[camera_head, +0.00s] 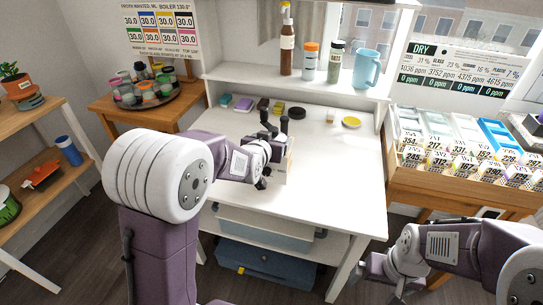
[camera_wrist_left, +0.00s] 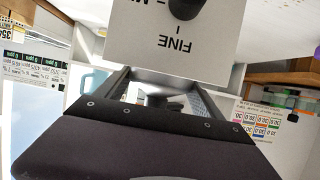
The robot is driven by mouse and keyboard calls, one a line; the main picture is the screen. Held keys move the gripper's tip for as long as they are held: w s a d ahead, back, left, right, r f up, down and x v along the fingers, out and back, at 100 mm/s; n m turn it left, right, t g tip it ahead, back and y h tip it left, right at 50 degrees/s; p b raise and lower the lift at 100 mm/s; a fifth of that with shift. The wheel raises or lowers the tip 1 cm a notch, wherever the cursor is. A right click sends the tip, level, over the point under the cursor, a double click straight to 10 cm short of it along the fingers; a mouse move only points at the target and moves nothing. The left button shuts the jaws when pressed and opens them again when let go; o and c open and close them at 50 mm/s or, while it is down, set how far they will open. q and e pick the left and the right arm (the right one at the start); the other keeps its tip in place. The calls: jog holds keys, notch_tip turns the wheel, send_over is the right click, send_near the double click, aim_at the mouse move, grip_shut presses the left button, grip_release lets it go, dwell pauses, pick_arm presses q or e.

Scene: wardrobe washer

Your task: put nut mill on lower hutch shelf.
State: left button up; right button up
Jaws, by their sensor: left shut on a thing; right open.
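The nut mill is a pale box marked "FINE" with a dark knob. It fills the top middle of the left wrist view (camera_wrist_left: 165,22), cut off by the frame edge. In the head view the nut mill (camera_head: 287,167) is mostly hidden behind my left gripper (camera_head: 275,155), which is shut on it over the white desk. The white hutch shelf (camera_head: 240,72) at the back of the desk bears several items and is higher than the mill in the picture. My right gripper (camera_head: 380,275) is open and empty at the lower right, in front of the desk.
On the shelf stand a brown bottle (camera_head: 287,50), an orange-capped jar (camera_head: 309,62), a green jar (camera_head: 335,62) and a blue mug (camera_head: 366,69). Small blocks and a yellow disc (camera_head: 351,122) lie below it. The shelf's left part looks clear. A label rack (camera_head: 455,190) stands right.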

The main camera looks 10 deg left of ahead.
pick_arm(q)
jog(key=shift+w+a, duration=0.1)
jog(key=shift+a, duration=0.1)
jog(key=shift+f+b, duration=0.6)
jog(key=shift+f, duration=1.35)
jog(key=shift+d, duration=0.1)
jog(key=shift+f, duration=0.25)
jog(key=o, duration=2.1)
jog(key=shift+c, duration=0.2)
